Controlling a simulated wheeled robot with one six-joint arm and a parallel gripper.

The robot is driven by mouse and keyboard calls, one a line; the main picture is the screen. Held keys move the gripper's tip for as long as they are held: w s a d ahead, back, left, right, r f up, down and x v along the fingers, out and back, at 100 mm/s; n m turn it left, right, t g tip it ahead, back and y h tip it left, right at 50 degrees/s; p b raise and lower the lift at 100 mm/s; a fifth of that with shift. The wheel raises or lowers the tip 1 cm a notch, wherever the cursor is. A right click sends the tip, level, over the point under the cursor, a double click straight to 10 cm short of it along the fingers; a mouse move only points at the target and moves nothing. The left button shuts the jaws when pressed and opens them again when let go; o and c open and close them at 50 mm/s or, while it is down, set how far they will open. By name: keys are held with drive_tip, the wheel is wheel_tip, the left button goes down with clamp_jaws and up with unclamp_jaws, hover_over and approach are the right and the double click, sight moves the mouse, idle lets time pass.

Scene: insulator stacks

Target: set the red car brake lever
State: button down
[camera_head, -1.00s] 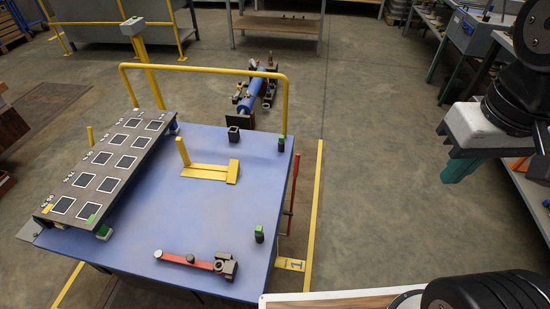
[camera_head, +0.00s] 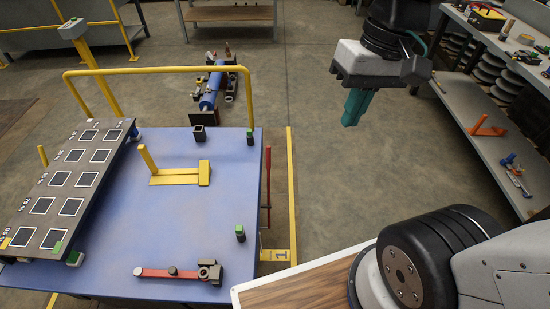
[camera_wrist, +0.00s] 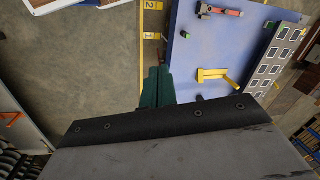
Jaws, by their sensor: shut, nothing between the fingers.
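A thin red upright lever (camera_head: 267,177) stands along the right side of the blue-topped car (camera_head: 205,235). A second red bar (camera_head: 168,273) lies flat on the near part of the top, ending in a dark grey bracket (camera_head: 210,271); it also shows in the wrist view (camera_wrist: 227,12). My gripper (camera_head: 353,112) hangs over the floor to the right of the car, apart from both red parts. Its green fingers are closed together and empty; they also show in the wrist view (camera_wrist: 155,90).
A yellow rail (camera_head: 160,69) runs along the car's far edge, and a yellow bracket (camera_head: 180,177) stands on its top. A dark panel with marked squares (camera_head: 68,185) lies left. Shelves (camera_head: 490,125) stand right. The floor between is clear.

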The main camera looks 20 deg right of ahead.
drive_tip(key=w+a+f+m+y, duration=0.15)
drive_tip(key=w+f+y, duration=0.4)
drive_tip(key=w, duration=0.75)
drive_tip(key=w+a+f+m+y, duration=0.15)
drive_tip(key=w+f+y, duration=0.35)
drive_tip(key=w, duration=0.7)
drive_tip(key=w+d+f+m+t+y, duration=0.1)
drive_tip(key=w+f+m+t, duration=0.1)
drive_tip(key=w+f, duration=0.45)
drive_tip(key=w+d+f+m+t, duration=0.15)
drive_tip(key=w+f, duration=0.25)
drive_tip(key=f, duration=0.5)
drive_tip(key=w+d+f+m+t+h, duration=0.1)
drive_tip(key=d+f+m+t, duration=0.2)
drive_tip(key=f, duration=1.2)
drive_tip(key=w+d+f+m+t+h, duration=0.1)
drive_tip(key=d+f+m+t, duration=0.3)
drive_tip(key=f, duration=1.2)
drive_tip(key=shift+d+t+h, duration=0.35)
drive_tip(key=shift+d, duration=0.85)
drive_tip(key=shift+w, duration=0.1)
